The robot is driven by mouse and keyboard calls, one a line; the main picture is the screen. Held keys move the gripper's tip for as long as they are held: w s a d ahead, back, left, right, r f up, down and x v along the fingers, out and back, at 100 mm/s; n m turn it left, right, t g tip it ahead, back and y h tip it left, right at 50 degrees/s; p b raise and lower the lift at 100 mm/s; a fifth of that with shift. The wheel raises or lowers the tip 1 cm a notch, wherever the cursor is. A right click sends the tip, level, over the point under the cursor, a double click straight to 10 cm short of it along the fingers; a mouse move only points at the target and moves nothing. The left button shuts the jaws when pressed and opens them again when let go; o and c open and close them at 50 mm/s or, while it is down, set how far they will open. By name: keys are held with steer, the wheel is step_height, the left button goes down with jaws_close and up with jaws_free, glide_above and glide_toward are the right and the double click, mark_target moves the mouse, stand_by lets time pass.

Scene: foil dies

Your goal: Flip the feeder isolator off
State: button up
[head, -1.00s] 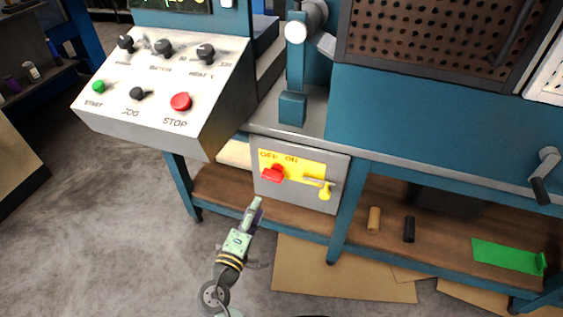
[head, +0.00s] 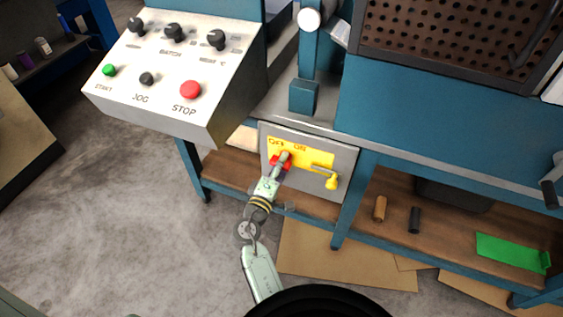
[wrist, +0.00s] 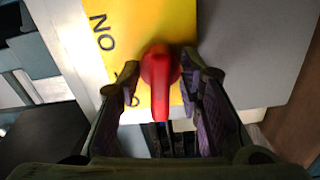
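The feeder isolator is a red handle (head: 274,162) on a yellow plate (head: 318,158) marked OFF and ON, on a grey box (head: 346,160) under the bench. My gripper (head: 284,157) is at the handle and partly covers it in the head view. In the wrist view the red handle (wrist: 160,75) lies between the two open fingers of my gripper (wrist: 161,85), with gaps on both sides. Its narrow end points toward the bottom of that view. The OFF lettering is mostly hidden there by a finger.
A yellow padlock-like piece (head: 332,182) hangs from a hasp right of the handle. The sloped control panel (head: 150,110) with the red STOP button (head: 190,90) overhangs at upper left. A wooden shelf (head: 395,240) runs below. The floor (head: 130,210) at left is clear.

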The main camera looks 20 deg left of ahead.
steer(key=shift+w, duration=0.1)
steer(key=shift+c, duration=0.5)
jaws_close()
